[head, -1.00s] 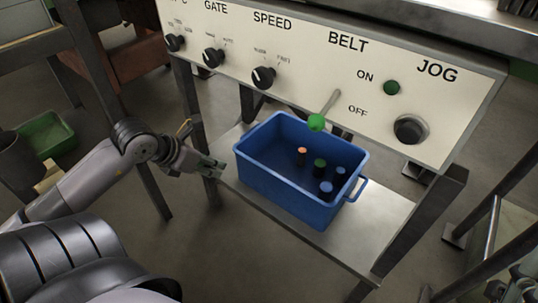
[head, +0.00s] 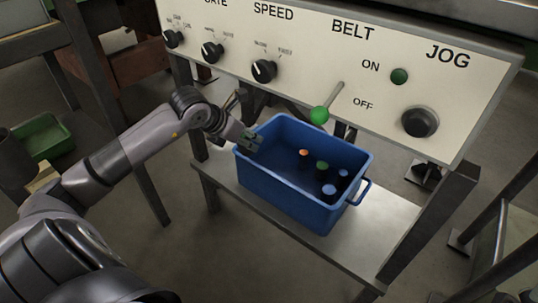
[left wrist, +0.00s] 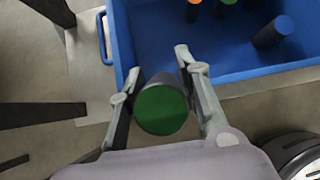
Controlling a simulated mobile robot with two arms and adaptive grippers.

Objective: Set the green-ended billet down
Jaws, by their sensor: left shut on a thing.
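My left gripper (head: 250,140) is at the left rim of the blue bin (head: 285,197) in the head view. In the left wrist view its fingers (left wrist: 160,80) are shut around a dark billet with a green end (left wrist: 162,110), the green end facing the camera. The held billet is not clear in the head view. Inside the bin are an orange-ended billet (head: 303,153), another green-ended billet (head: 322,166) and two blue-ended ones (head: 329,190). The bin also shows beyond the fingers in the left wrist view (left wrist: 245,76). My right gripper is not in view.
The bin stands on a metal shelf (head: 357,243) under a control panel (head: 315,75) with knobs and a green-tipped lever (head: 320,115). The left part of the bin floor looks clear. A green bin (head: 42,137) sits at the far left.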

